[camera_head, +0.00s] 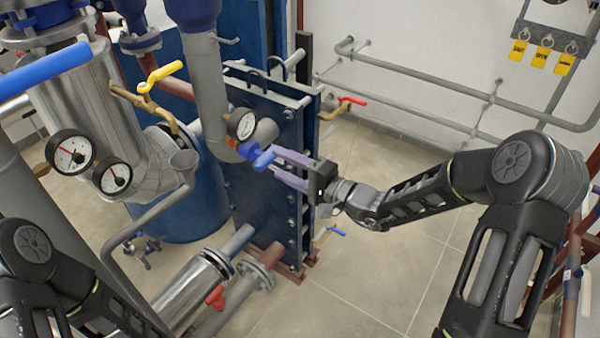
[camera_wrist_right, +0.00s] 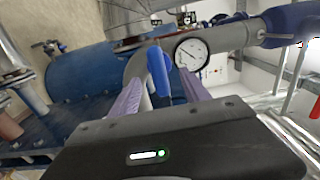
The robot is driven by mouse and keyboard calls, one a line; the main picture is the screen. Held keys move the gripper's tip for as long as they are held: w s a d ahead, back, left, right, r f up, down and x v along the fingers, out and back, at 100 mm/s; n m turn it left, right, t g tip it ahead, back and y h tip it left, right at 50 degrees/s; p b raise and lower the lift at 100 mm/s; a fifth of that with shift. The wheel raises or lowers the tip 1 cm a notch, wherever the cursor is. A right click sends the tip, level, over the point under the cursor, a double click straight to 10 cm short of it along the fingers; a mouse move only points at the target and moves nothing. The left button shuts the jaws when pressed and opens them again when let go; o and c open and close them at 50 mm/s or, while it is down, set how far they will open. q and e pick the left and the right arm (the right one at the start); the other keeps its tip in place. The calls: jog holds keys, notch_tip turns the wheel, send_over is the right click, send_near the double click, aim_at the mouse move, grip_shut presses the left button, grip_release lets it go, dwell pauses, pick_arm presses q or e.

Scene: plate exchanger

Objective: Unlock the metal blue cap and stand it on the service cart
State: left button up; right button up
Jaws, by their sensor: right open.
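The blue cap (camera_head: 263,160), with a short bar-like blue handle, sits on the grey pipe fitting beside a round pressure gauge, in front of the blue plate exchanger. In the right wrist view the blue cap (camera_wrist_right: 158,70) shows between the fingertips. My right gripper (camera_head: 275,163) reaches in from the right with its two purple fingers apart, one on either side of the handle. I cannot tell whether either finger touches it. My left arm shows at the lower left, but its gripper is out of view. I cannot make out a service cart for certain.
The pressure gauge (camera_head: 242,124) is close to my right fingertips. The blue plate exchanger (camera_head: 262,208) stands just beneath and behind them. A red-handled valve (camera_head: 350,101) sticks out behind my gripper. The tiled floor (camera_head: 370,280) at the lower middle is clear.

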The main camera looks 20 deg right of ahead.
aim_at(273, 160)
jog(key=shift+f+b+x, duration=0.25)
jog(key=shift+b+x, duration=0.3)
jog(key=shift+x, duration=0.5)
jog(key=shift+w+a+r, duration=0.2)
jog(key=shift+w+a, duration=0.2)
jog(key=shift+w, duration=0.1)
grip_shut()
jog(key=shift+b, duration=0.3)
